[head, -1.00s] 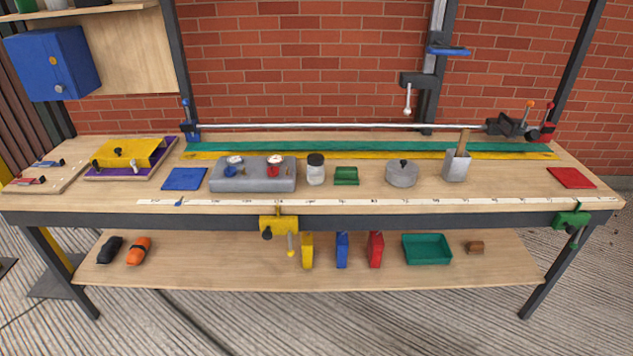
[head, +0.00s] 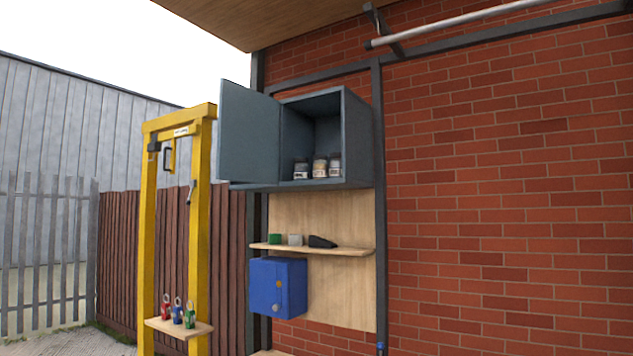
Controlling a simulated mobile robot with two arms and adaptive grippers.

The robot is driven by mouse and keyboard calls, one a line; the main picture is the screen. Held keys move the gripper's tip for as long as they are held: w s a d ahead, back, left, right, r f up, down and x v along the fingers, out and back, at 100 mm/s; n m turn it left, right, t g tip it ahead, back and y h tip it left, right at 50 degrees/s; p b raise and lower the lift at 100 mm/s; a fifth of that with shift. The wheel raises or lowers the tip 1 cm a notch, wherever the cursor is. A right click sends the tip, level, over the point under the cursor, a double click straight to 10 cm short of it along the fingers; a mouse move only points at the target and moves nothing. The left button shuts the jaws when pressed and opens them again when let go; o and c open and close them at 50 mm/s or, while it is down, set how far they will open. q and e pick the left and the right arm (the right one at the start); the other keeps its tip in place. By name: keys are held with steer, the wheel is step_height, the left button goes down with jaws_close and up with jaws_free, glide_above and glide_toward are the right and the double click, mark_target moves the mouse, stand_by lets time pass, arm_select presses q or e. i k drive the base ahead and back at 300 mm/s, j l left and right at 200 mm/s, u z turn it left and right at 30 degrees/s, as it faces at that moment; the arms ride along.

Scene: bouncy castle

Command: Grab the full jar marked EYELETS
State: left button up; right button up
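Three small jars stand side by side on the floor of an open grey-blue wall cabinet (head: 362,140). The left jar (head: 301,169) looks dark inside with a pale band, the middle jar (head: 320,167) looks tan, and the right jar (head: 335,165) looks pale. Their labels are too small to read, so I cannot tell which is marked EYELETS or how full each is. The cabinet door (head: 248,135) is swung open to the left. Neither of my grippers shows in the head view.
Below the cabinet, a wooden shelf (head: 340,250) holds a green block, a grey block and a dark object. A blue box (head: 278,287) hangs under it. Brick wall fills the right.

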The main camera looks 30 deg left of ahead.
mark_target(319, 164)
steer(key=i+j, duration=0.1)
steer(key=j, duration=1.2)
steer(key=i+j, duration=0.15)
steer(key=j, duration=0.5)
steer(key=i+j, duration=0.1)
steer(key=j, duration=1.2)
steer(key=i, duration=0.05)
